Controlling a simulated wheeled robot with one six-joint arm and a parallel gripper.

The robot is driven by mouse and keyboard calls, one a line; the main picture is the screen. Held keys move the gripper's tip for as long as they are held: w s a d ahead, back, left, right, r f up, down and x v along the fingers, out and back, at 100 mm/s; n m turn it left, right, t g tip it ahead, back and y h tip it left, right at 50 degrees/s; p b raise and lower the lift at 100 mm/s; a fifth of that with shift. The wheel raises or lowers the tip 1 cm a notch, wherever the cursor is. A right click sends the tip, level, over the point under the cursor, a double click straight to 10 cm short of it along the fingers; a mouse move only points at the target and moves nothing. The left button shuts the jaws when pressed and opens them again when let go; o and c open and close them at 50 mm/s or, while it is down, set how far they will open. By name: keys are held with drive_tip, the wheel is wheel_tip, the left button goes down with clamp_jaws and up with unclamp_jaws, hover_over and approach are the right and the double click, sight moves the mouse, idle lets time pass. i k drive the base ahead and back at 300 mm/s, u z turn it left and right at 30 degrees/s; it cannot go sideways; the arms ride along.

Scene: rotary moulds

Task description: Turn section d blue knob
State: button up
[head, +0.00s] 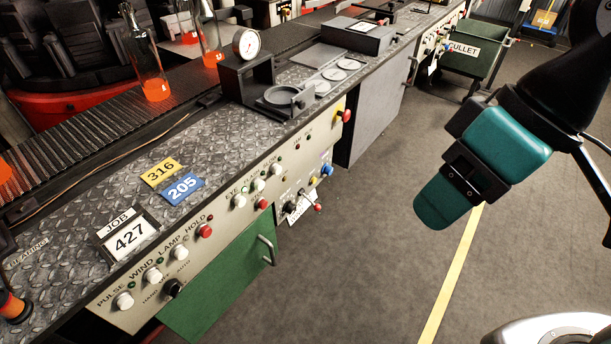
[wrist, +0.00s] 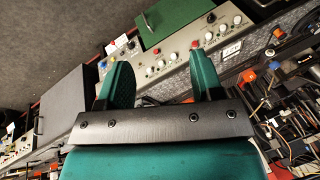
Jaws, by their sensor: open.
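A small blue knob (head: 327,170) sticks out from the cream control panel (head: 225,212) on the bench front, at the right end of its lower row. A yellow knob (head: 313,181) is beside it on the left, and a red button is above right. I cannot read a section letter d. My teal gripper (head: 443,204) hangs in the air over the floor, right of the panel and apart from the knob. In the wrist view my gripper (wrist: 162,75) has its two fingers spread with nothing between them.
A green door (head: 225,290) with a handle is below the panel. A grey cabinet (head: 375,110) stands right of it. A tag hangs near a black switch left of the knob. A green cullet bin (head: 475,60) stands farther back. The floor before the bench is clear.

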sight(327, 169)
drive_tip(key=z, duration=0.55)
drive_tip(key=i, duration=1.1)
drive_tip(key=u, duration=0.05)
